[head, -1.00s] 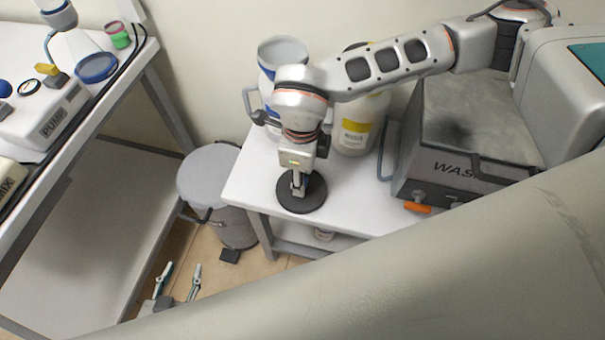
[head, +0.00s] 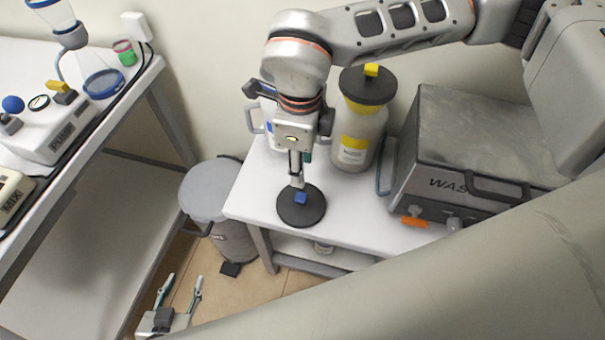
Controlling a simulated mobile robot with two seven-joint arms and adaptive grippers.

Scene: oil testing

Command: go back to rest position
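My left gripper (head: 183,281) is low at the bottom left over the floor, with its two fingers spread and nothing between them. My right arm comes in from the right, and its gripper (head: 298,180) points down above a round black lid (head: 301,216) with a blue knob (head: 301,198). The lid lies on the white table. The knob shows just below the fingers, and the lid rests flat. The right fingers are seen edge-on, so their opening is hard to judge.
A container with a yellow-knobbed black lid (head: 367,86) stands behind; another container (head: 268,124) is mostly hidden by my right arm. A grey box marked WAS... (head: 455,135) is on the right. A grey bin (head: 211,190) stands left of the table. A bench with a pump (head: 52,140) is farther left.

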